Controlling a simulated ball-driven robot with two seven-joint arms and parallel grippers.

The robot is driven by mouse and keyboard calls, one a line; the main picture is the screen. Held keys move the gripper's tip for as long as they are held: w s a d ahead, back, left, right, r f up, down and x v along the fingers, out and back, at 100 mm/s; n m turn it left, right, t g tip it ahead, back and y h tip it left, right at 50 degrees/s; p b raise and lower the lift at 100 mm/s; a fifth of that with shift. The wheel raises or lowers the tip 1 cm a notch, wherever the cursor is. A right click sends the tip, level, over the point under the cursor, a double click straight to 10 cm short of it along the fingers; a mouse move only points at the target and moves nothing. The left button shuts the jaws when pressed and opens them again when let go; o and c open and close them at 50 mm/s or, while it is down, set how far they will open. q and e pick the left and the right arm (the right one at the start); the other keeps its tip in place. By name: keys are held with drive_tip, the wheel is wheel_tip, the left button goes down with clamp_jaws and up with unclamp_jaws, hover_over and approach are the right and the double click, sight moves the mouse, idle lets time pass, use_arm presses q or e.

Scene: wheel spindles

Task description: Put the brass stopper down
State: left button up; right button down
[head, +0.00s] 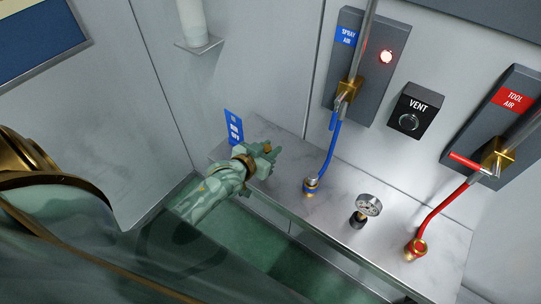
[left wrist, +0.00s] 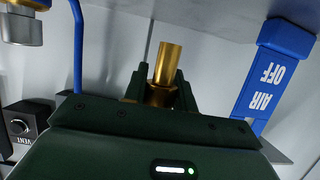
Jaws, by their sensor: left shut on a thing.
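My left gripper (head: 268,152) is over the left end of the marble-look shelf (head: 393,223), beside a blue tag. It is shut on the brass stopper (left wrist: 168,64). In the left wrist view the stopper is a plain brass cylinder standing out from between the dark fingers (left wrist: 155,93). In the head view only a small brass spot of the stopper (head: 267,148) shows among the fingers. I cannot tell whether the stopper touches the shelf. My right gripper is not in view.
The blue "AIR OFF" tag (left wrist: 264,75) is close to the gripper. A blue hose (head: 331,152) with its fitting, a pressure gauge (head: 368,206) and a red hose (head: 440,207) stand along the shelf. A VENT button box (head: 415,107) is on the wall. Shelf between gripper and blue fitting is clear.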

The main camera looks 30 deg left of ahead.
use_arm(q)
drive_tip(key=shift+w+a+f, duration=0.15)
drive_tip(key=shift+w+f, duration=0.5)
drive_tip(key=shift+f, duration=0.15)
drive_tip(key=f, duration=0.1)
drive_tip(key=f+b, duration=0.1)
drive_tip(key=f, duration=0.1)
drive_tip(key=shift+w+a+f, duration=0.15)
drive_tip(key=shift+w+f, duration=0.1)
drive_tip(key=shift+f, duration=0.1)
drive_tip(key=o, duration=1)
drive_tip(key=shift+s+r, duration=0.15)
drive_tip(key=d+p+v, duration=0.1)
drive_tip(key=v, duration=1)
drive_tip(key=shift+s+a, duration=0.4)
drive_tip(key=shift+a, duration=0.05)
